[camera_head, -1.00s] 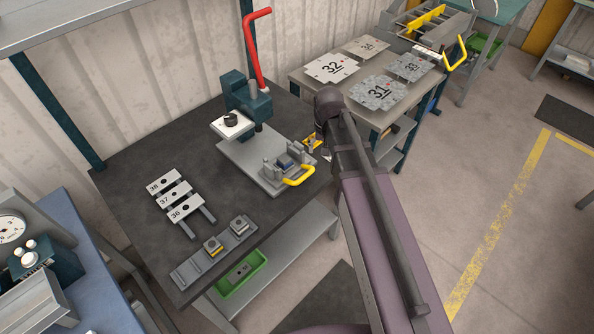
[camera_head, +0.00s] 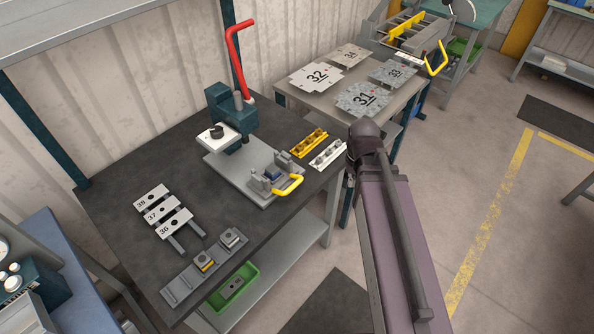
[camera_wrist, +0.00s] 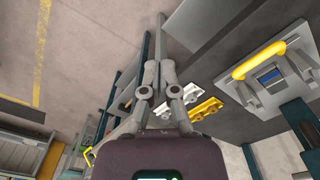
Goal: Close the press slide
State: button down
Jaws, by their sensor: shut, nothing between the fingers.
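The press (camera_head: 232,110) is a dark teal body with a red lever (camera_head: 237,62), standing on a grey base plate (camera_head: 225,163) on the dark bench. Its slide (camera_head: 269,177) carries a small fixture with a blue part and sits at the front end of the plate, clear of the ram. The yellow slide handle (camera_head: 292,188) faces the bench's front edge. In the wrist view the handle (camera_wrist: 258,61) is at the upper right. My gripper (camera_wrist: 158,55) is shut and empty, left of the handle and apart from it. In the head view my arm hides the gripper.
A yellow strip (camera_head: 309,143) and a white strip (camera_head: 328,154) lie beside the slide, towards my arm. Numbered plates 36, 37, 38 (camera_head: 165,213) and a grey block rail (camera_head: 205,267) lie at the bench's left. Another table (camera_head: 300,97) with numbered sheets stands behind. Open floor lies right.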

aim_at(265, 187)
jog(key=z, duration=0.3)
jog(key=k, duration=0.85)
jog(key=z, duration=0.45)
jog(key=k, duration=0.55)
jog(key=u, duration=0.05)
jog(key=i, duration=0.95)
jog(key=u, duration=0.1)
